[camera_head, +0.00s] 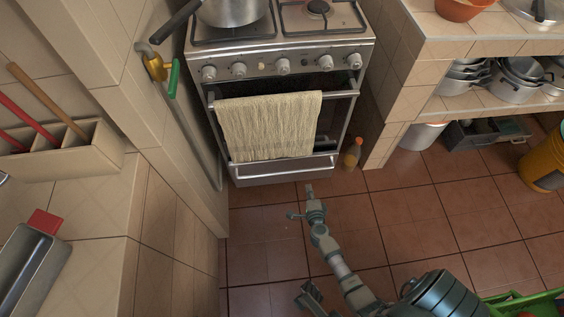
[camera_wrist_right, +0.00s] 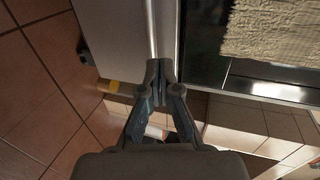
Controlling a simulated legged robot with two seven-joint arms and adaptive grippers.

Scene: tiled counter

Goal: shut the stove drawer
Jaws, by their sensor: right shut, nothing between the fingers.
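The stove drawer (camera_head: 283,172) is the metal panel with a bar handle at the bottom of the stove (camera_head: 283,68), below the oven door. I cannot tell how far it stands out. In the right wrist view the drawer front (camera_wrist_right: 112,38) is a pale panel at the upper left. My right gripper (camera_head: 309,188) is shut and empty, low in front of the drawer's right part. In the wrist view its fingertips (camera_wrist_right: 159,66) lie close to the drawer's metal bar; I cannot tell whether they touch.
A beige towel (camera_head: 270,125) hangs on the oven door handle. A small bottle (camera_head: 353,154) stands on the floor at the stove's right. A tiled wall (camera_head: 150,110) is close on the left, and tiled shelves with pots stand right. The tiled floor (camera_head: 262,225) before the stove is clear.

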